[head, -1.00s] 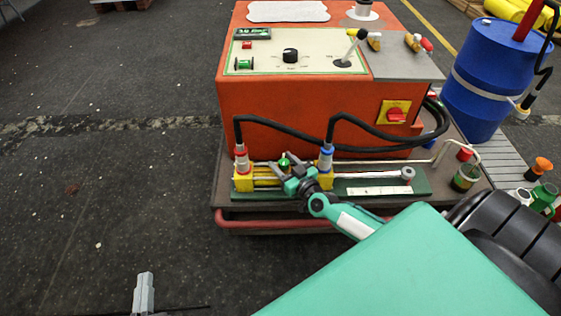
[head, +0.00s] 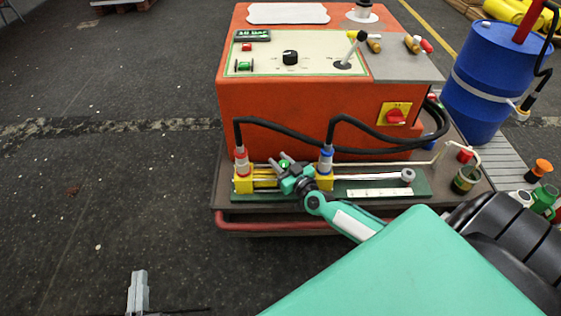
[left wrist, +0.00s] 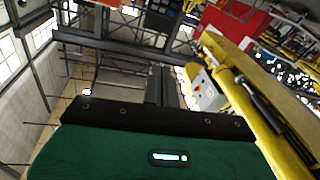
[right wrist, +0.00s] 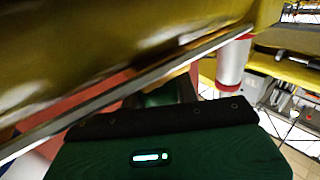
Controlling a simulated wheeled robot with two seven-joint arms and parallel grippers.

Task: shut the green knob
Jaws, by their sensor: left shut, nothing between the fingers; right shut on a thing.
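The green knob (head: 284,164) sits low at the front of the orange machine, between two yellow blocks. My right gripper (head: 287,173) reaches it from the right and is shut on it, its fingers hiding much of it. In the right wrist view a dark green shape (right wrist: 160,96) shows beyond the gripper body, partly covered; the finger contact is hard to see. My left gripper (head: 138,290) is shut and empty over the floor at the lower left. Its shut fingers also show in the left wrist view (left wrist: 160,88).
The yellow blocks (head: 244,183) carry black hoses with red and blue collars, close around the right gripper. A green strip with a scale (head: 380,193) lies to the right. A red rail (head: 260,219) runs along the front. A blue drum (head: 480,90) stands right; the left floor is clear.

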